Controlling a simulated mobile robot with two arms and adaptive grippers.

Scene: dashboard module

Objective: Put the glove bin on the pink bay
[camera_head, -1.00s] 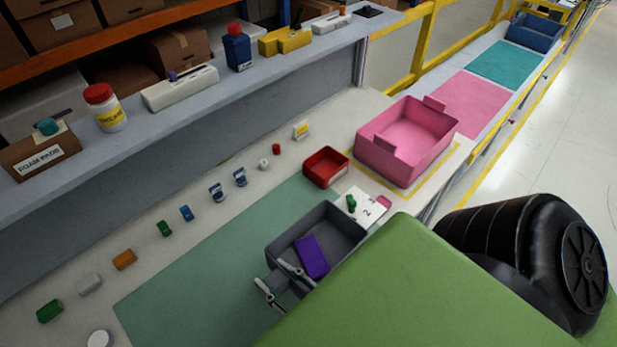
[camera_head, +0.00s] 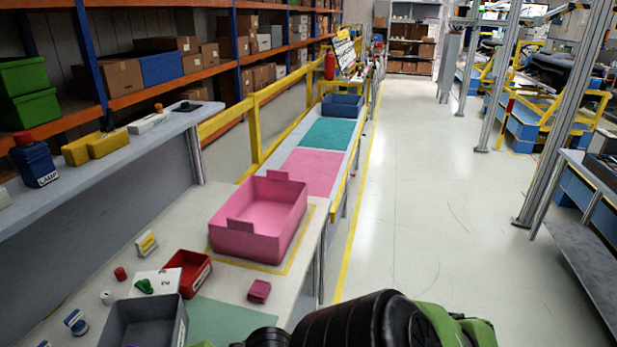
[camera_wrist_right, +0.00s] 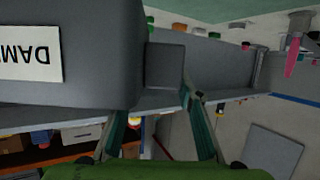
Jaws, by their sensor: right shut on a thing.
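A grey bin (camera_head: 165,325) stands at the lower left of the head view, partly cut off by the frame. In the right wrist view a grey bin wall (camera_wrist_right: 90,85) is close, with a white label whose visible letters read "DAM", upside down. My right gripper (camera_wrist_right: 164,95) is shut on a grey tab of this bin. A pink bin (camera_head: 262,238) with end tabs stands on the bench corner. No label shows which bin is the glove bin. The pink bay (camera_head: 312,170) is a flat, empty pink area beyond the pink bin. My left gripper is not in view.
A teal bay (camera_head: 328,133) and a blue bin (camera_head: 342,105) are beyond the pink bay. A yellow rail runs on the left; open floor (camera_head: 420,200) is on the right.

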